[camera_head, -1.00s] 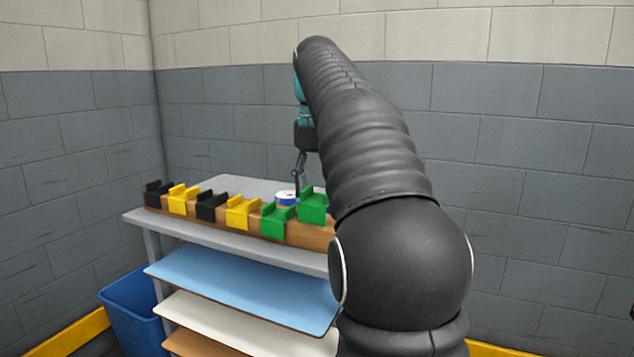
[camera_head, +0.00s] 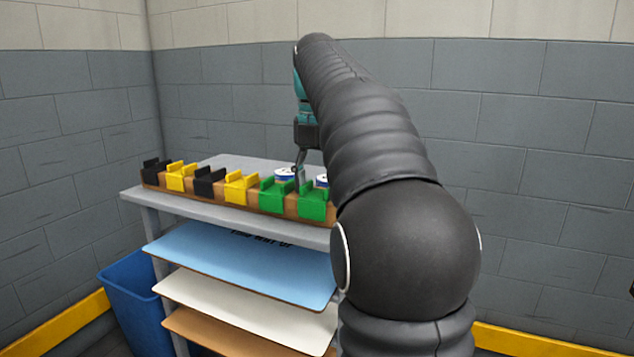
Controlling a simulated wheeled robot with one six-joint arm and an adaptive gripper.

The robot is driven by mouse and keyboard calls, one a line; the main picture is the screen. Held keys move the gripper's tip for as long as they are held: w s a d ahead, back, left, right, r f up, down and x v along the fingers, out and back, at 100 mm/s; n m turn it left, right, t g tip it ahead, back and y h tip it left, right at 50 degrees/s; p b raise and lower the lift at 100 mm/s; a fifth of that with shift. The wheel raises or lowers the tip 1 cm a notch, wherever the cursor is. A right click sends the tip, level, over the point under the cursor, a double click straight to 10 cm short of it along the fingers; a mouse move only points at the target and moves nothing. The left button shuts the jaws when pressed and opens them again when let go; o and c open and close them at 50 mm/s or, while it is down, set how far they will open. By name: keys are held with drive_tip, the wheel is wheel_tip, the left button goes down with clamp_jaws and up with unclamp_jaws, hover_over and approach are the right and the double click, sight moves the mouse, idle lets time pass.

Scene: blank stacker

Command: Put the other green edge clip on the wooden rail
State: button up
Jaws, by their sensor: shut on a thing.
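The wooden rail (camera_head: 327,216) runs along the front of the grey bench top. One green edge clip (camera_head: 272,198) sits over the rail. The other green edge clip (camera_head: 313,204) is just right of it, at about the same height, and looks seated over the rail. My gripper (camera_head: 299,183) reaches down behind the rail and is shut on this right-hand clip. My arm hides part of the gripper and the rail's right end, so the grip itself is mostly out of sight.
Two black clips (camera_head: 208,182) and two yellow clips (camera_head: 241,187) stand on the rail to the left. Two white-and-blue round items (camera_head: 283,175) are behind the green clips. Coloured boards (camera_head: 240,262) lie on shelves below, beside a blue bin (camera_head: 137,305).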

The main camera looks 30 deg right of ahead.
drive_tip(key=shift+f, duration=0.2)
idle(0.6)
drive_tip(key=o, duration=1.1)
drive_tip(key=shift+o, duration=0.2)
